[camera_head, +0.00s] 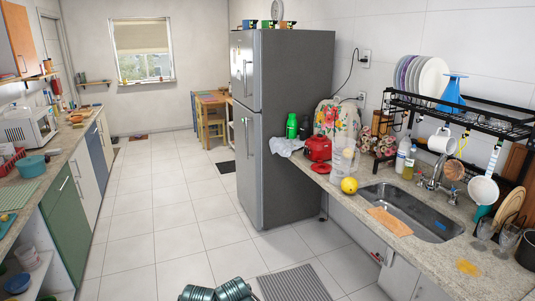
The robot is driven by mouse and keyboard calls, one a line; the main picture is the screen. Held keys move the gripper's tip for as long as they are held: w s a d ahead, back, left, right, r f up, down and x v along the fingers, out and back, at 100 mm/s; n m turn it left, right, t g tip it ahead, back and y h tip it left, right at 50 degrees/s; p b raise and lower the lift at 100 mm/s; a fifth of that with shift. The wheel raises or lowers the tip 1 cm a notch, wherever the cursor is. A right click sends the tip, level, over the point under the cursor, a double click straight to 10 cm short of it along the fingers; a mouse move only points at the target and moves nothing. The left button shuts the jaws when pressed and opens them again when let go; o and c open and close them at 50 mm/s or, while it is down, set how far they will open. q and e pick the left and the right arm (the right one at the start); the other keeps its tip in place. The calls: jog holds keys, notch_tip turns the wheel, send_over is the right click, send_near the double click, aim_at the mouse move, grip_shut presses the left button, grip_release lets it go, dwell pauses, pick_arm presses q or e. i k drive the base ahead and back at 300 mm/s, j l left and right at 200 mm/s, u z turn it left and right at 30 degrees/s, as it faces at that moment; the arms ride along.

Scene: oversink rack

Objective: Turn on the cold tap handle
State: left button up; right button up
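The metal tap (436,174) stands behind the sink (408,208) on the right-hand counter, under the black rack. It seems to have a small handle on each side, one at the left (420,180) and one at the right (453,195). They are too small to tell which one is cold or how they are turned. No water is seen running from the spout.
An orange cloth (390,221) lies over the sink's front edge. A black oversink rack (460,118) with plates and hanging mugs overhangs the tap. Bottles (405,155) stand left of it; glasses (485,232) stand to the right. The tiled floor (165,215) is largely clear.

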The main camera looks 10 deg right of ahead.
aim_at(453, 189)
jog(key=i+j+z, duration=0.2)
jog(key=i+z, duration=0.3)
jog(key=i+j+z, duration=0.95)
jog(key=k, duration=0.1)
